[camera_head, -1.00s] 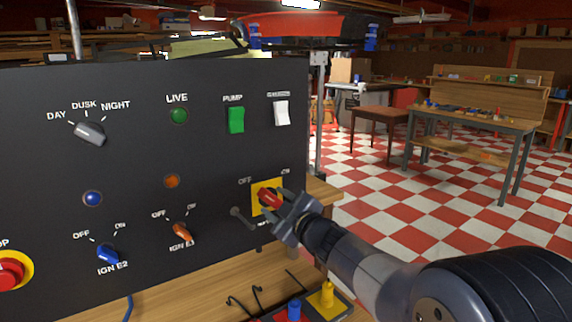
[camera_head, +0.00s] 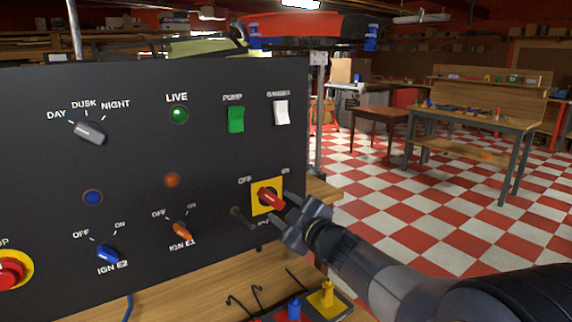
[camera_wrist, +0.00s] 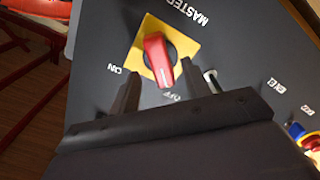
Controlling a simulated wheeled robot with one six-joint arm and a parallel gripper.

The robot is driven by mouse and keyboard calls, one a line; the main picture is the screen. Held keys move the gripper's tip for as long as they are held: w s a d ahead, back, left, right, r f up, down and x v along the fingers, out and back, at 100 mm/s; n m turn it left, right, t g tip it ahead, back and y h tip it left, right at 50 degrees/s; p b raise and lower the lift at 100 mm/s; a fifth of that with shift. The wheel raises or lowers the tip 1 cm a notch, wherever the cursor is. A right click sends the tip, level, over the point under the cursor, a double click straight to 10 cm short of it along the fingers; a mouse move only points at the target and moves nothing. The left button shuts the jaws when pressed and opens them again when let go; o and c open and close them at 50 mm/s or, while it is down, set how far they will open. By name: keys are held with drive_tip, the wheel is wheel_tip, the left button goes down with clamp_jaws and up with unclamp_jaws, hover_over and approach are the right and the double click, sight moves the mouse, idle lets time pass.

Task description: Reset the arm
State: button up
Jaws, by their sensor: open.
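My gripper (camera_head: 291,222) is open in front of the lower right of the black control panel (camera_head: 60,165). The red rotary switch (camera_head: 270,197) on a yellow plate sits just beyond my fingertips. In the wrist view the red switch handle (camera_wrist: 158,60) stands between and beyond the two dark fingers, with the label MASTER above it and ON and OFF beside it. The fingers look apart from the handle. My arm reaches in from the lower right of the head view.
The panel also carries an orange IGN E1 knob (camera_head: 181,231), a blue IGN E2 knob (camera_head: 107,252), a green PUMP switch (camera_head: 236,119) and a red button (camera_head: 10,271). A wooden bench (camera_head: 190,290) lies below. Checkered floor (camera_head: 385,210) is open at right.

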sight(275, 202)
drive_tip(key=x, duration=0.3)
drive_tip(key=shift+w+a, duration=0.15)
drive_tip(key=shift+w, duration=0.1)
drive_tip(key=shift+r+m+p, duration=0.2)
drive_tip(key=shift+m+p, duration=0.4)
drive_tip(key=shift+p, duration=0.15)
drive_tip(key=shift+s+m+p, duration=0.1)
drive_tip(key=shift+m+p, duration=0.7)
drive_tip(key=shift+m, duration=0.4)
drive_tip(key=m+p, duration=0.2)
drive_tip(key=shift+m, duration=0.4)
drive_tip(key=shift+f+m+p, duration=0.25)
drive_tip(key=shift+m+p, duration=0.25)
drive_tip(key=shift+m, duration=0.2)
